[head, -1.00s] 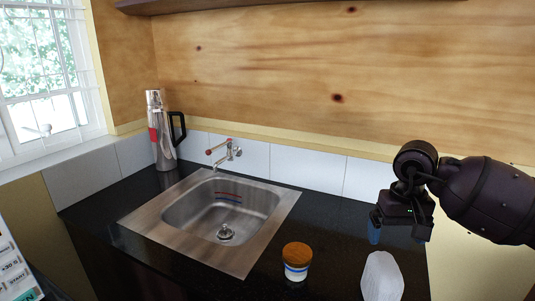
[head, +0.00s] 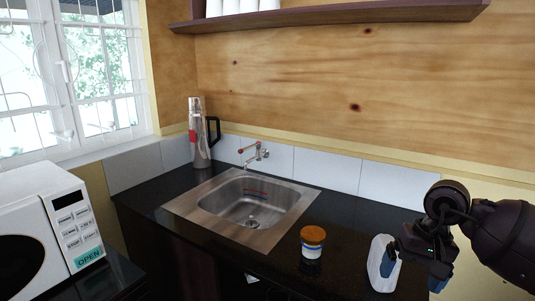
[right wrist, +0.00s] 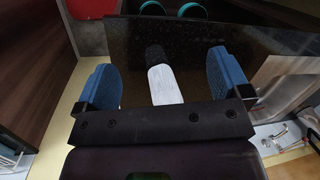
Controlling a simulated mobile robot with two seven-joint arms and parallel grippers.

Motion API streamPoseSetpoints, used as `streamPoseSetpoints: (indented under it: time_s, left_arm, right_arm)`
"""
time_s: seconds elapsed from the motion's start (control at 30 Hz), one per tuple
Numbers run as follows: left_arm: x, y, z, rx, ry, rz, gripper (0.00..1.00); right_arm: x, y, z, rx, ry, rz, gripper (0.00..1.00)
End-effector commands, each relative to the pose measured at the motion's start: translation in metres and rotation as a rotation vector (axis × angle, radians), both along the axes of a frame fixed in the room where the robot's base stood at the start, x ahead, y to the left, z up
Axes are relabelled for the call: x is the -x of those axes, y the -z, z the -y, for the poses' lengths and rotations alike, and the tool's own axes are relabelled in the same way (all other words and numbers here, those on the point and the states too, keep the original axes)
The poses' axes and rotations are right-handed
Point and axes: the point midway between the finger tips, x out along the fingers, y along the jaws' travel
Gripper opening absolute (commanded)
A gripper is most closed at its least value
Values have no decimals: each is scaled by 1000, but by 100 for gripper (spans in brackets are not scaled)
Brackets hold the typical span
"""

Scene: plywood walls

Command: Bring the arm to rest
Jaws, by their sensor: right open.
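My right arm comes in from the right in the head view. My right gripper (head: 413,272) is above the right end of the black counter, its jaws pointing down. In the right wrist view its two blue fingers (right wrist: 166,82) stand wide apart with nothing between them touching. My left gripper is not in view.
A jar with an orange-brown lid (head: 312,241) stands left of the white object. The steel sink (head: 184,207) with its tap (head: 255,154) is at the middle. A steel flask (head: 199,135) stands behind it. A microwave (head: 45,215) is at left. A shelf (head: 330,17) hangs above.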

Motion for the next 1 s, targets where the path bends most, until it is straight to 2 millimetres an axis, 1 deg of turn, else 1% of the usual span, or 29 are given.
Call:
streamPoseSetpoints:
  time_s: [0.03, 0.1, 0.17, 0.2, 0.27, 0.3, 0.37, 0.4, 0.47, 0.5, 0.57, 0.6, 0.67, 0.7, 0.77, 0.8, 0.87, 0.9, 0.97, 1.0]
  left_arm:
    - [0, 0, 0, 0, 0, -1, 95]
    - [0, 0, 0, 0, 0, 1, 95]
    - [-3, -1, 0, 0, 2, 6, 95]
    - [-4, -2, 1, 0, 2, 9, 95]
    - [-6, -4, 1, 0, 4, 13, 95]
    - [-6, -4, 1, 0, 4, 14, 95]
    - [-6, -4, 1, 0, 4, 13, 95]
    - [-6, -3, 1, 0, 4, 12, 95]
    - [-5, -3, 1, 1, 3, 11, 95]
    - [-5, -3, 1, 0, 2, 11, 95]
    - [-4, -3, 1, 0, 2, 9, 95]
    - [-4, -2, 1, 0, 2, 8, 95]
    - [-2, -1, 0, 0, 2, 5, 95]
    - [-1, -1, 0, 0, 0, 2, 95]
    - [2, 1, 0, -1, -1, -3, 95]
    - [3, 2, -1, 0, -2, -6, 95]
    - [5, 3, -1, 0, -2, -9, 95]
    - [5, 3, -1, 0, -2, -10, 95]
    - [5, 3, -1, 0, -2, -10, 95]
    - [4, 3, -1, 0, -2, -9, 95]
  right_arm:
    - [6, 10, -14, -73, 38, -32, 95]
    - [14, 21, -33, -183, 107, -82, 95]
    - [22, 29, -51, -286, 176, -137, 95]
    - [27, 34, -63, -359, 228, -182, 95]
    - [36, 39, -82, -477, 322, -264, 95]
    - [42, 42, -95, -563, 393, -331, 95]
    - [50, 43, -114, -698, 517, -451, 95]
    - [53, 43, -124, -786, 605, -540, 95]
    - [58, 41, -136, -912, 741, -686, 95]
    - [59, 40, -141, -994, 833, -790, 95]
    - [59, 38, -146, -1107, 973, -957, 95]
    - [58, 37, -146, -1179, 1066, -1074, 95]
    - [56, 38, -144, -1278, 1205, -1261, 95]
    - [54, 40, -140, -1342, 1295, -1391, 95]
    - [51, 46, -131, -1428, 1427, -1598, 95]
    - [49, 52, -123, -1482, 1511, -1742, 95]
    - [47, 65, -109, -1556, 1628, -1972, 95]
    - [47, 75, -99, 1582, -1679, 2105, 95]
    - [50, 94, -83, 1397, -1509, 2003, 95]
    - [54, 109, -72, 1281, -1393, 1932, 95]
